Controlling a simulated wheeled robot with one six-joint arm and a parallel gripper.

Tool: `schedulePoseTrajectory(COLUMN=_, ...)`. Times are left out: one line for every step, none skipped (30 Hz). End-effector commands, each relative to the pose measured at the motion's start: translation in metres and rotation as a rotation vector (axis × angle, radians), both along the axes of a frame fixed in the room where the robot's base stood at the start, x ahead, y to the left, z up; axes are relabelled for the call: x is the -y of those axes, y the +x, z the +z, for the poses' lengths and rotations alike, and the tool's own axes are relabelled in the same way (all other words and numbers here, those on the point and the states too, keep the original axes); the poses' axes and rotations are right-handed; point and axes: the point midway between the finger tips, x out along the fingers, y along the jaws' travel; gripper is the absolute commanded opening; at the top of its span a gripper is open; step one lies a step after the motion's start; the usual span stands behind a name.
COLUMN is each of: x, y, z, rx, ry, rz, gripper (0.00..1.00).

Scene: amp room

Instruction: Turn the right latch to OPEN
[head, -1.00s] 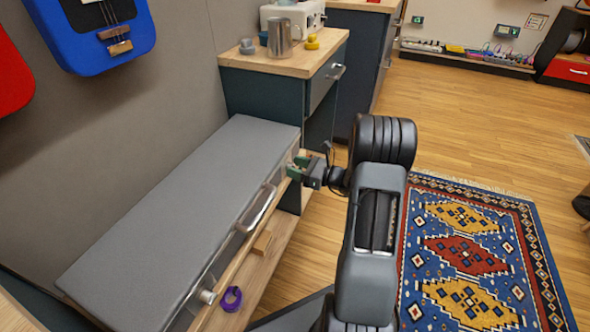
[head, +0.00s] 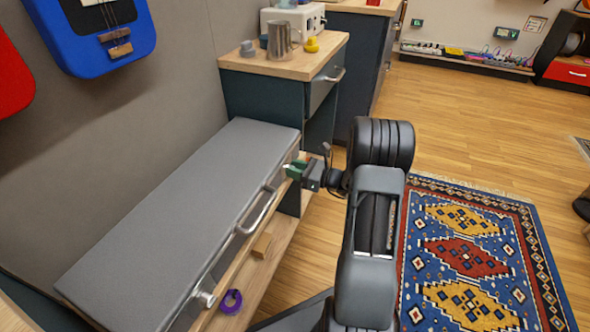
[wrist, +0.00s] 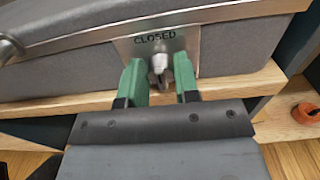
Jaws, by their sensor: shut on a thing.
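The long grey case (head: 185,215) lies on a wooden shelf against the wall. The right latch (wrist: 159,64) is a small metal knob on a plate (wrist: 126,47) at the case's front, and the word CLOSED shows above it in the wrist view. My gripper (wrist: 160,82) has its green fingers on either side of the knob, shut on it. In the head view my gripper (head: 298,171) is at the case's far right front corner and hides the right latch. The left latch (head: 206,299) is at the near end of the front.
A carry handle (head: 260,211) sticks out between the latches. A wooden block (head: 262,244) and a purple ring (head: 231,301) lie on the shelf edge. An orange ring (wrist: 305,114) lies right of my gripper.

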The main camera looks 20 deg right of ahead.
Motion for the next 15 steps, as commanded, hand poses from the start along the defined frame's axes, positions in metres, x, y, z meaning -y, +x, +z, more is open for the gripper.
schedulePoseTrajectory(x=0.0001, y=-0.0001, z=0.0006, rx=-0.005, ry=0.004, rz=0.0, gripper=0.05)
schedulePoseTrajectory(x=0.0001, y=-0.0001, z=0.001, rx=-0.009, ry=0.008, rz=0.0, gripper=0.05)
schedulePoseTrajectory(x=0.0002, y=-0.0001, z=0.0014, rx=-0.016, ry=0.016, rz=0.0, gripper=0.05)
schedulePoseTrajectory(x=0.0002, y=-0.0001, z=0.0018, rx=-0.022, ry=0.023, rz=0.0, gripper=0.05)
schedulePoseTrajectory(x=0.0002, y=-0.0001, z=0.0023, rx=-0.03, ry=0.031, rz=0.0, gripper=0.05)
schedulePoseTrajectory(x=0.0004, y=0.0, z=0.0031, rx=-0.042, ry=0.044, rz=0.0, gripper=0.05)
schedulePoseTrajectory(x=0.0004, y=0.0, z=0.0037, rx=-0.054, ry=0.056, rz=0.0, gripper=0.05)
schedulePoseTrajectory(x=0.0005, y=0.0001, z=0.004, rx=-0.066, ry=0.069, rz=0.0, gripper=0.05)
schedulePoseTrajectory(x=0.0006, y=0.0, z=0.0046, rx=-0.085, ry=0.089, rz=0.0, gripper=0.05)
schedulePoseTrajectory(x=0.0006, y=0.0001, z=0.0052, rx=-0.1, ry=0.105, rz=0.0, gripper=0.05)
schedulePoseTrajectory(x=0.0006, y=0.0001, z=0.0053, rx=-0.116, ry=0.124, rz=0.0, gripper=0.05)
schedulePoseTrajectory(x=0.0009, y=0.0002, z=0.006, rx=-0.139, ry=0.148, rz=0.0, gripper=0.05)
schedulePoseTrajectory(x=0.001, y=0.0002, z=0.0061, rx=-0.158, ry=0.169, rz=0.0, gripper=0.05)
schedulePoseTrajectory(x=0.0012, y=0.0004, z=0.0063, rx=-0.176, ry=0.189, rz=0.0, gripper=0.05)
schedulePoseTrajectory(x=0.0012, y=0.0005, z=0.0063, rx=-0.202, ry=0.217, rz=0.0, gripper=0.05)
